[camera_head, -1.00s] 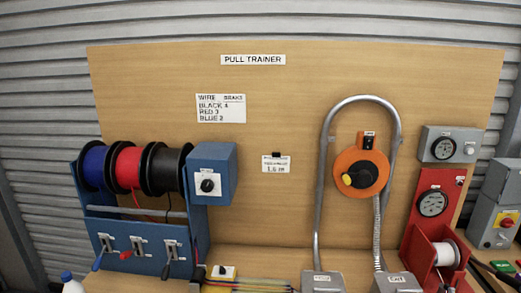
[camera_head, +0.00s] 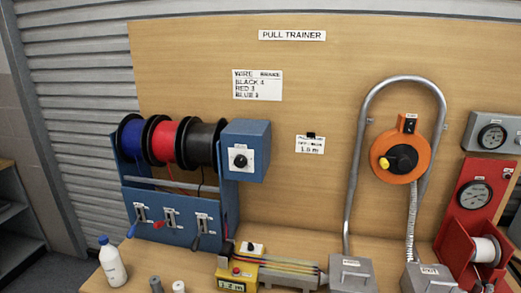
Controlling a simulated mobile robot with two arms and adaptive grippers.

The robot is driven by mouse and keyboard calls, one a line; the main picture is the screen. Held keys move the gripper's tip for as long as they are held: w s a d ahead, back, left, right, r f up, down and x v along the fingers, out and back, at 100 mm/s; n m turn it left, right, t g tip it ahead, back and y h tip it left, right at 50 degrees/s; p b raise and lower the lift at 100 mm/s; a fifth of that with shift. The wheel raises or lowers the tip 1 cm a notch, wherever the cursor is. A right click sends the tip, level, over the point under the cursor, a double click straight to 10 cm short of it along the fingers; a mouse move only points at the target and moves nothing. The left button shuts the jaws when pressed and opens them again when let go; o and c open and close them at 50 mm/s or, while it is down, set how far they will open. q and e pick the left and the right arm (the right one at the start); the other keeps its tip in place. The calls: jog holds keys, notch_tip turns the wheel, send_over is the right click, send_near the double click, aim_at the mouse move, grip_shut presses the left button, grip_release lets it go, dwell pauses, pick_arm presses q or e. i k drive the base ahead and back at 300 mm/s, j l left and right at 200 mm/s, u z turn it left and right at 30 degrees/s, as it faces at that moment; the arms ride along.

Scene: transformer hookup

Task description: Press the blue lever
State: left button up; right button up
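The blue lever (camera_head: 132,230) is the leftmost of three levers on the front panel of the blue spool rack (camera_head: 170,222). Its handle points down and to the left. A red lever (camera_head: 160,224) sits beside it in the middle, and a dark lever (camera_head: 196,241) is at the right. Above them hang a blue spool (camera_head: 132,139), a red spool (camera_head: 163,141) and a black spool (camera_head: 202,144). Neither of my grippers shows in the head view.
A white bottle with a blue cap (camera_head: 112,264) stands in front of the rack at left. Small grey cylinders (camera_head: 156,284) stand near the bench's front. A yellow box (camera_head: 237,276) with wires is right of the rack. A grey conduit loop (camera_head: 357,150) rises at right.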

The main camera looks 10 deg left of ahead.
aim_at(131, 232)
jog(key=i+j, duration=0.1)
jog(key=j, duration=0.35)
jog(key=i+j, duration=0.1)
jog(key=j, duration=0.3)
jog(key=i+j, duration=0.15)
jog(key=j, duration=0.3)
jog(key=i+j, duration=0.1)
jog(key=j, duration=0.35)
jog(key=i+j, duration=0.1)
jog(key=j, duration=0.3)
jog(key=i+j, duration=0.1)
jog(key=j, duration=0.35)
jog(key=i+j+z, duration=0.1)
jog(key=j, duration=0.35)
